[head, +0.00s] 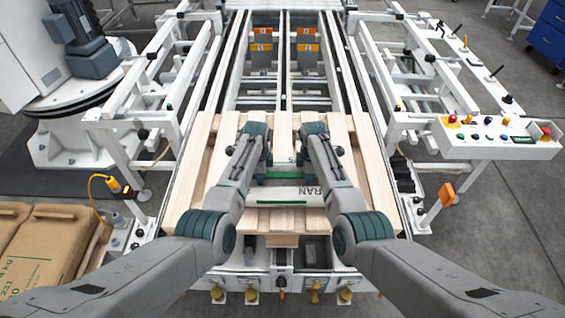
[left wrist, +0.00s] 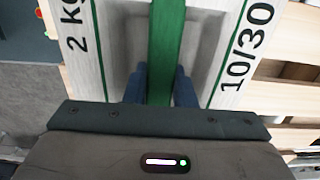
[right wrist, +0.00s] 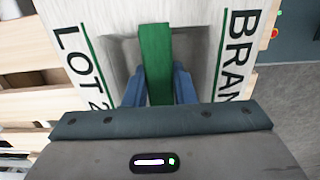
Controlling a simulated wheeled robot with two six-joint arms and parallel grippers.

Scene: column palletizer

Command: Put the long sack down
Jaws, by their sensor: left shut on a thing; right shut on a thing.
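The long sack (head: 285,194) is pale grey-white with green lines and dark print, and lies mostly hidden under my arms in the head view. It is over the wooden pallet (head: 190,190); I cannot tell whether it touches the boards. My left gripper (left wrist: 160,84) is shut on a green strap of the sack, between the printed "2 kg" and "10/30" sides (left wrist: 232,45). My right gripper (right wrist: 159,84) is shut on a green strap too, between the "LOT" and "BRAN" sides (right wrist: 80,35). In the head view the fingertips are largely hidden.
White conveyor rails (head: 345,60) run away behind the pallet. A control panel (head: 500,137) with buttons stands at the right. Brown sacks (head: 50,250) lie on a stack at the left. A grey machine with a motor (head: 80,45) stands at the back left. Slats at the pallet's sides are bare.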

